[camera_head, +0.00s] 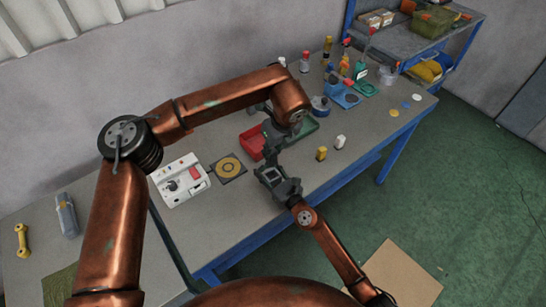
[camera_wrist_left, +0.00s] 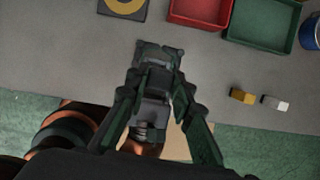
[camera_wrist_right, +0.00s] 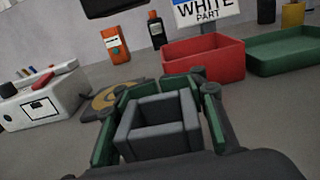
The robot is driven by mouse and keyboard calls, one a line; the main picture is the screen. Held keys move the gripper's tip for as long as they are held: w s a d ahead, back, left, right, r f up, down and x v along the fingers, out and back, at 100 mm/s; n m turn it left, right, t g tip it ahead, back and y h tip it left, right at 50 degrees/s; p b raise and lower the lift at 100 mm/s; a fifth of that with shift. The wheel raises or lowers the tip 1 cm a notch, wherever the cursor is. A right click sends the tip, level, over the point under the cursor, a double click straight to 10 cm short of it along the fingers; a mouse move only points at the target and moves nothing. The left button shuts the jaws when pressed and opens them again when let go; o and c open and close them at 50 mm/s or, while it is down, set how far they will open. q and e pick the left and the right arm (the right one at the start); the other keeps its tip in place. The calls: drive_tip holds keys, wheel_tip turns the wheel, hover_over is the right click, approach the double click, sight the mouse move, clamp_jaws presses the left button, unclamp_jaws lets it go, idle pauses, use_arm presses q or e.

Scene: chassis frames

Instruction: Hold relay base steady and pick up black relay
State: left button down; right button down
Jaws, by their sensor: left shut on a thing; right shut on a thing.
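The relay base (camera_wrist_right: 160,138), a grey open-topped box, sits between the fingers of my right gripper (camera_wrist_right: 158,115) in the right wrist view. In the head view my right gripper (camera_head: 270,175) is at the table's front edge. My left gripper (camera_head: 277,142) is just behind and above it. In the left wrist view the left gripper (camera_wrist_left: 156,85) is shut on a dark block, apparently the black relay (camera_wrist_left: 157,78), which blends with the right gripper behind it. A dark shape also hangs at the top of the right wrist view; I cannot tell if it is the relay.
A red bin (camera_head: 252,143) and a green bin (camera_head: 302,130) lie behind the grippers. A yellow block (camera_head: 321,154) and a white block (camera_head: 340,142) stand to the right. A white device (camera_head: 181,180) and a yellow-ringed mat (camera_head: 229,168) are to the left.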

use_arm(q)
drive_tip(key=shift+r, duration=0.2)
use_arm(e)
drive_tip(key=c, duration=1.1)
unclamp_jaws()
drive_tip(key=v, duration=1.2)
